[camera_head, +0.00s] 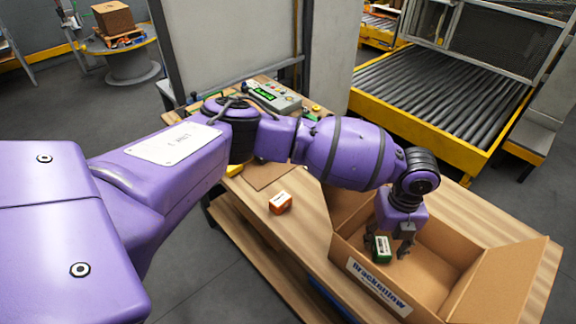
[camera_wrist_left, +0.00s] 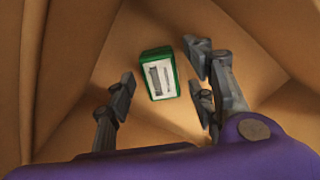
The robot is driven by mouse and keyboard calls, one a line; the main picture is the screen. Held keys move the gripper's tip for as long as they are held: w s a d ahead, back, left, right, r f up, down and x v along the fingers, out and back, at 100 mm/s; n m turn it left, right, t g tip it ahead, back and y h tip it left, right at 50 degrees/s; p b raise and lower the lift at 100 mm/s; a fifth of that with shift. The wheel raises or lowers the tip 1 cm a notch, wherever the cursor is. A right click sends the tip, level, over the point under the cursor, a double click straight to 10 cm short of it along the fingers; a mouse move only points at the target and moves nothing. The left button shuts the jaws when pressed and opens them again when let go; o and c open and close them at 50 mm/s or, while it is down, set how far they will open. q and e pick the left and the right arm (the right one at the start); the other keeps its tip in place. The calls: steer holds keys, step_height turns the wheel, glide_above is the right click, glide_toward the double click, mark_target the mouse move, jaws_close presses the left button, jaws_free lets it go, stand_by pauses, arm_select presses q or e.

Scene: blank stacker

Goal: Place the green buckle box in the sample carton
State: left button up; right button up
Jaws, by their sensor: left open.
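The green buckle box (camera_head: 382,248) has a pale label and is inside the open sample carton (camera_head: 378,287). In the left wrist view the green box (camera_wrist_left: 158,74) appears at the carton's inside, between and just beyond my fingertips. My left gripper (camera_head: 391,243) reaches down into the carton, fingers apart on either side of the box. The left wrist view also shows the gripper (camera_wrist_left: 163,88) with gaps between the fingers and the box. Whether the box rests fully on the carton floor is hard to tell. My right gripper is not in view.
A small orange box (camera_head: 280,202) stands on the wooden table (camera_head: 312,232) left of the carton. A control unit (camera_head: 272,97) is at the table's back. The carton's flaps (camera_head: 508,285) stand open. A roller conveyor (camera_head: 440,90) lies behind.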

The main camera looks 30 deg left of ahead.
mark_target(383, 244)
arm_select(q)
step_height(383, 244, up, 11)
steer(key=shift+f, duration=0.2)
